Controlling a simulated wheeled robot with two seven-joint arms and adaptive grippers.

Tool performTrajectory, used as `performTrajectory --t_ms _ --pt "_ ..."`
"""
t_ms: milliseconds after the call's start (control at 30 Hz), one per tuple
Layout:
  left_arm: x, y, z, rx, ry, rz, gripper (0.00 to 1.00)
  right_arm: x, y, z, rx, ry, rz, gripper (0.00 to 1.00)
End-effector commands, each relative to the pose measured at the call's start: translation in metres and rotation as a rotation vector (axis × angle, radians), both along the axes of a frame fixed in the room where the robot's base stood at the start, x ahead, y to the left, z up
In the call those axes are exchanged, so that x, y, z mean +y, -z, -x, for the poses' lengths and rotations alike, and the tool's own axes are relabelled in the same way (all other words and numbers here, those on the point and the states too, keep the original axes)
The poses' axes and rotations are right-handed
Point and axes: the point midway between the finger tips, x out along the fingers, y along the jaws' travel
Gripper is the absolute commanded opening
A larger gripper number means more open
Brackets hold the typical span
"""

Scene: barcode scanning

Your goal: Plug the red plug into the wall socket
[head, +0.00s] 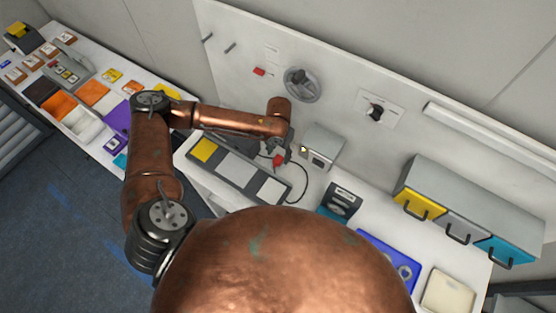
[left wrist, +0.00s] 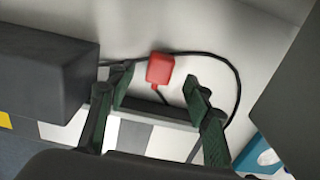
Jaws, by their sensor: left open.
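The red plug (head: 279,160) lies on the white bench below the wall panel; in the left wrist view the red plug (left wrist: 160,68) shows as a small red block with a black cable (left wrist: 238,85) looping around it. My left gripper (head: 277,148) is above it, pointing down. In the left wrist view my left gripper (left wrist: 160,88) is open, and the plug appears between and just past its two fingertips, with no clear contact. I cannot tell for sure which fitting is the wall socket. My right gripper is not in view.
A grey box (head: 324,145) stands right of the plug. A tray with yellow and pale pads (head: 236,168) lies at its left. The wall carries a handwheel (head: 302,84), a rotary switch (head: 376,113) and a small red part (head: 259,71). Coloured drawers (head: 460,215) stand at right.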

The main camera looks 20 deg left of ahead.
Motion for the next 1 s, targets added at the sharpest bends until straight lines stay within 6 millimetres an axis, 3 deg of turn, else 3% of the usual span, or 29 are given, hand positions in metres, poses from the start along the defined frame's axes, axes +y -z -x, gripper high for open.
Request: performTrajectory --t_ms 233,600,1000 --pt "0.000 0.034 0.002 0.000 0.000 0.001 0.46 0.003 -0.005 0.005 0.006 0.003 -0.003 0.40" --pt "0.000 0.037 0.001 -0.001 0.000 0.000 0.46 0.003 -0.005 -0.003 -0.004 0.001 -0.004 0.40" --pt "0.000 0.037 0.001 -0.001 0.000 0.000 0.18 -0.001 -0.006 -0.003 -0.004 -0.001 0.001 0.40"
